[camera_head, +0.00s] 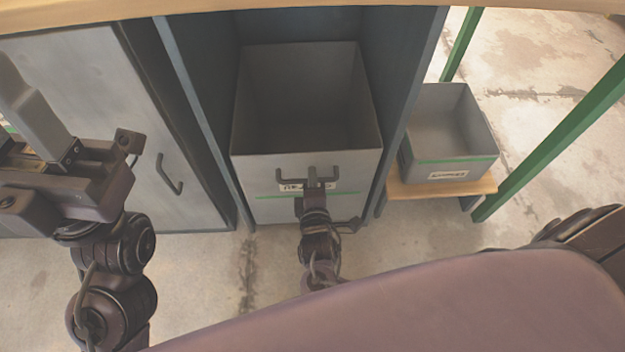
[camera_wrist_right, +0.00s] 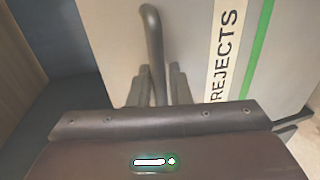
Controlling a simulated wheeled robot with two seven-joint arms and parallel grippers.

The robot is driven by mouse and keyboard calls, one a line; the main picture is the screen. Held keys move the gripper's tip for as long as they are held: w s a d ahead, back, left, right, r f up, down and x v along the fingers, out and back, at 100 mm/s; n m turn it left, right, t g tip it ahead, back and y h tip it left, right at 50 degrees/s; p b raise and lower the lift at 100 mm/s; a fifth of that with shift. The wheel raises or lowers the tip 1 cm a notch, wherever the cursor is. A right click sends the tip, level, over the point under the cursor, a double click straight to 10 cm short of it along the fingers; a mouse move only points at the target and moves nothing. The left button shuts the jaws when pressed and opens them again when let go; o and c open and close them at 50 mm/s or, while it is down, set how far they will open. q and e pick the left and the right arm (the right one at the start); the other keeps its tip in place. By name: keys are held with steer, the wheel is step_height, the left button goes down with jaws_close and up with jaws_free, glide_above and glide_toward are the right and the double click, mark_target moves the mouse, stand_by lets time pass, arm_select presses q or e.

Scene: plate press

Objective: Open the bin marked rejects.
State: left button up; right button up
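The rejects bin (camera_head: 255,172) is a grey open-topped box in the bay of a dark cabinet. It looks empty, and its front carries a label, a green stripe and a dark bar handle. The word REJECTS (camera_wrist_right: 224,55) reads sideways in the right wrist view. My right gripper (camera_head: 317,176) is at the bin's front. In the right wrist view the handle (camera_wrist_right: 153,35) runs between its two fingers (camera_wrist_right: 159,85), which look closed on it. My left gripper (camera_head: 35,115) is at the left edge, partly cut off, away from the bin; its finger gap is not clear.
A grey cabinet door (camera_head: 95,75) with a handle is left of the bay. A smaller grey bin (camera_head: 465,168) with a green stripe sits on a low wooden stand (camera_head: 440,188) at right. Green posts (camera_head: 550,150) stand beyond it. A wooden worktop edge (camera_head: 290,5) runs overhead.

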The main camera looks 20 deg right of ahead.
steer(key=shift+c, duration=0.5)
jaws_close()
